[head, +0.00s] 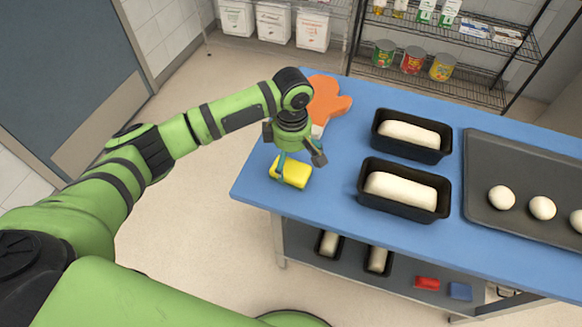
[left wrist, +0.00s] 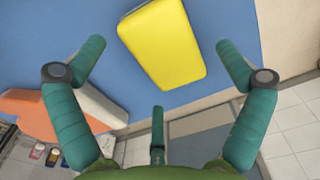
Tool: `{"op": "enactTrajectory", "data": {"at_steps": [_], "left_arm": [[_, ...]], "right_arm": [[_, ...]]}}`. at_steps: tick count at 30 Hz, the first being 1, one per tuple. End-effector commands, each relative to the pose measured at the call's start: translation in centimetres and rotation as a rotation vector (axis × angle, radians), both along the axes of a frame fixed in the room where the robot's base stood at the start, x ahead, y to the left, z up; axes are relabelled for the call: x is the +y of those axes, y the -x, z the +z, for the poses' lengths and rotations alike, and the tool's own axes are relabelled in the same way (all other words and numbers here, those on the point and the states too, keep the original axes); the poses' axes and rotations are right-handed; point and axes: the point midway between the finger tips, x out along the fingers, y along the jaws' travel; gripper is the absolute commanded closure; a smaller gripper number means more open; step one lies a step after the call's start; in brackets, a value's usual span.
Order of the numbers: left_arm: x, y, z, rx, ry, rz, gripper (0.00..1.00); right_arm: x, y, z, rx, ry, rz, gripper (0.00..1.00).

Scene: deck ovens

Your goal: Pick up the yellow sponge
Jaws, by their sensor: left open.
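The yellow sponge (head: 291,171) lies flat on the blue tabletop near its left end. It also shows in the left wrist view (left wrist: 162,42), at the top centre, whole or nearly whole. My left gripper (head: 299,166) is above the sponge, with its fingers pointing down. In the left wrist view its teal fingers (left wrist: 160,58) are spread wide on either side of the sponge, with nothing between them held. Part of the sponge's far edge is behind the gripper in the head view. My right gripper is not seen.
An orange oven mitt (head: 328,98) lies just behind the gripper on the table (head: 330,212). Two black loaf tins (head: 405,210) with dough stand to the right, then a dark tray (head: 490,225) with dough balls. The table's left edge is close to the sponge.

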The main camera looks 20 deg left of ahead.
Motion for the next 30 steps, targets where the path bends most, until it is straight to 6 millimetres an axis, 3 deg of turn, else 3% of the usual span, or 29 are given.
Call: {"op": "enactTrajectory", "data": {"at_steps": [6, 14, 18, 30], "left_arm": [[-0.1, -0.1, -2.8, 0.001, -0.002, -0.001, 0.00], [-0.1, -0.1, -3.2, -0.001, -0.001, -0.002, 0.00], [-0.1, -0.1, -3.2, -0.001, -0.001, -0.002, 0.43], [-0.1, 0.0, -3.2, 0.001, -0.001, -0.002, 0.44]], "right_arm": [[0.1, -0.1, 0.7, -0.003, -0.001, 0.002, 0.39], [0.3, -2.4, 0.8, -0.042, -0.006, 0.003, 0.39], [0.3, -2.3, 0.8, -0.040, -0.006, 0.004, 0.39], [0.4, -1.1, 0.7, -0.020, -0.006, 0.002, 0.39]]}}
